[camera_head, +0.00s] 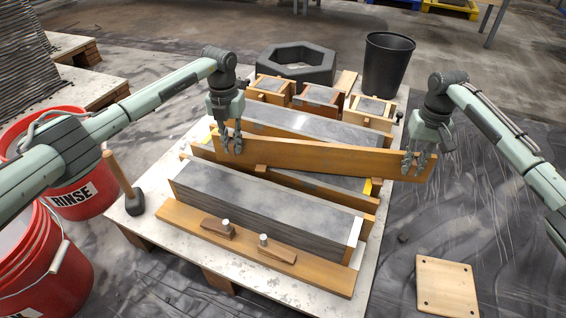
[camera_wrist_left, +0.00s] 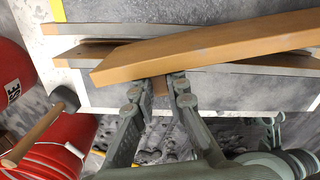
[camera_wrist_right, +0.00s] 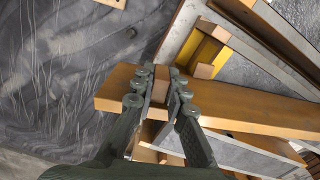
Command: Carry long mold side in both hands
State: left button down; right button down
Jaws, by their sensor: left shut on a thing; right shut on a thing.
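The long mold side (camera_head: 310,157) is a brown wooden board, held on edge above the molds on the table in the head view. My left gripper (camera_head: 231,140) is shut on it near its left end. My right gripper (camera_head: 416,165) is shut on it near its right end. In the left wrist view the board (camera_wrist_left: 210,45) runs across the top, with the fingers (camera_wrist_left: 158,88) around a small wooden block on it. In the right wrist view the board (camera_wrist_right: 240,108) runs to the right from the fingers (camera_wrist_right: 163,85), also around a small block.
Below the board lie long grey concrete blocks (camera_head: 265,205) among wooden sides on a pale table (camera_head: 135,228). Small molds (camera_head: 318,98), a black hexagonal ring (camera_head: 297,62) and a black bucket (camera_head: 387,65) stand behind. A mallet (camera_head: 122,180) and red buckets (camera_head: 75,200) are left.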

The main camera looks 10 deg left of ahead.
pick_arm(q)
jog(key=c, duration=2)
grip_release()
jog(key=shift+a+f, duration=0.1)
jog(key=shift+f, duration=0.3)
pick_arm(e)
jog(key=c, duration=2)
grip_release()
jog(key=shift+d+f, duration=0.15)
jog(key=shift+f, duration=0.25)
pick_arm(q)
jog(key=shift+o, duration=1.2)
jog(key=shift+r, duration=0.15)
pick_arm(e)
jog(key=shift+o, duration=1.2)
jog(key=shift+r, duration=0.15)
pick_arm(q)
jog(key=shift+o, duration=1.1)
pick_arm(e)
jog(key=shift+o, duration=1.1)
jog(key=shift+r, duration=0.1)
pick_arm(q)
notch_tip(320, 180, up, 12)
pick_arm(e)
notch_tip(320, 180, up, 12)
